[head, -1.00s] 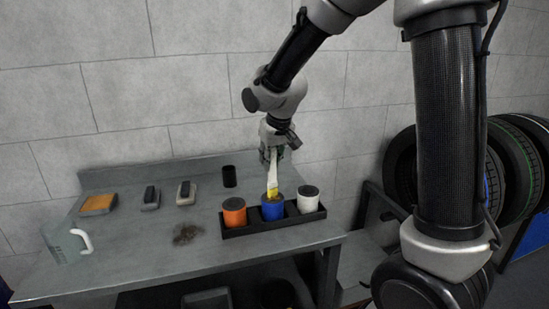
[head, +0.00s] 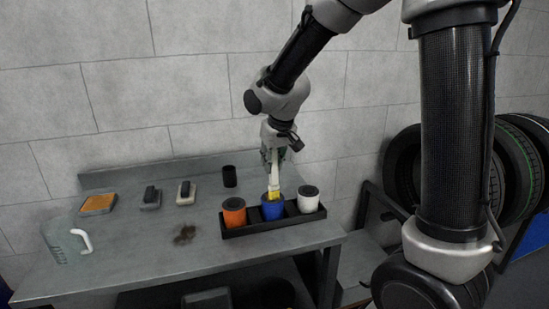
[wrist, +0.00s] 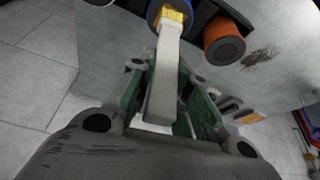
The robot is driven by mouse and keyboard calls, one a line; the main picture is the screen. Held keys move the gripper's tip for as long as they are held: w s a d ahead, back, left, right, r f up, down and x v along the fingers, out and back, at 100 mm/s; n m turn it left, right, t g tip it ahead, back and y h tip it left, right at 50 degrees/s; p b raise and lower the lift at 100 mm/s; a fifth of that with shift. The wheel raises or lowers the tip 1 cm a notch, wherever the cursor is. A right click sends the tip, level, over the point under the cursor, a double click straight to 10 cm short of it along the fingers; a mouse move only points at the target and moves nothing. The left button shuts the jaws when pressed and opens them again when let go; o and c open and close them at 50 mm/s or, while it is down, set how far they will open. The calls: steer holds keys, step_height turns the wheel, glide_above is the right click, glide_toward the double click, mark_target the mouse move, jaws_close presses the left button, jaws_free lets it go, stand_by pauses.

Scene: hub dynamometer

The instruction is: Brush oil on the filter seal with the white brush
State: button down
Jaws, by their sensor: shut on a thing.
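My gripper (head: 272,161) is shut on the handle of the white brush (head: 274,180) above the tray. In the wrist view, my gripper's green-lined fingers (wrist: 165,90) lie on either side of the long white handle (wrist: 163,75). The brush points down, and its yellow bristles (wrist: 173,16) are at the top of the blue filter (head: 272,212). The bristles overlap the filter's top in both views; I cannot tell whether they touch the seal. The blue filter stands in the middle of the black tray (head: 262,228). The bristles and brush partly hide its top.
An orange filter (head: 234,212) and a white filter (head: 308,200) flank the blue one. A black cup (head: 229,176) stands behind the tray. A clear jug (head: 62,241), an orange sponge (head: 98,203), two small blocks and a dark stain (head: 185,234) lie leftward.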

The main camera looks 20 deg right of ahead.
steer(key=shift+s+r, duration=0.1)
stand_by(0.9)
step_height(320, 180, up, 6)
stand_by(0.6)
steer(key=shift+r, duration=0.1)
